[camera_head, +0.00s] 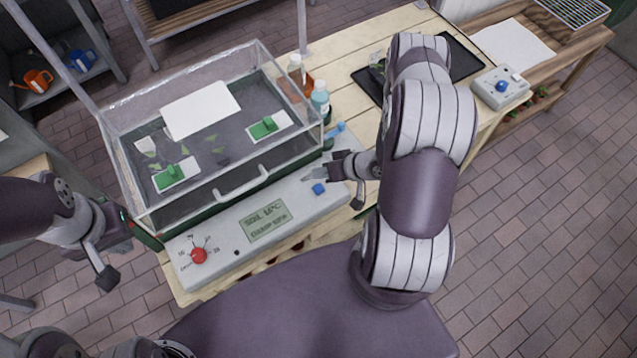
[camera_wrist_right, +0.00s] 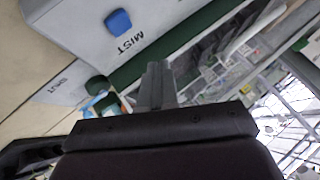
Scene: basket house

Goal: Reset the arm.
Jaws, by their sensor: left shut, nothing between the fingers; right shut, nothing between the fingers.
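My right arm reaches over the wooden table, and my right gripper (camera_head: 310,176) is shut and empty above the right end of the propagator's control panel. It hangs close to the blue button (camera_head: 319,188). In the right wrist view the shut fingers (camera_wrist_right: 157,85) point toward the green and grey edge of the unit, and the blue button (camera_wrist_right: 118,22) beside the word MIST shows up and to the left of them. My left gripper (camera_head: 116,256) is at the left, off the table's left end, shut and empty; its fingertips are partly hidden.
A clear-lidded box (camera_head: 190,75) holds green-and-white pieces and a white sheet. The panel has a red knob (camera_head: 199,255) and a display (camera_head: 264,220). Bottles (camera_head: 320,98) stand beside the box. A black tray (camera_head: 462,60) and a small device with a blue button (camera_head: 500,87) are farther right.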

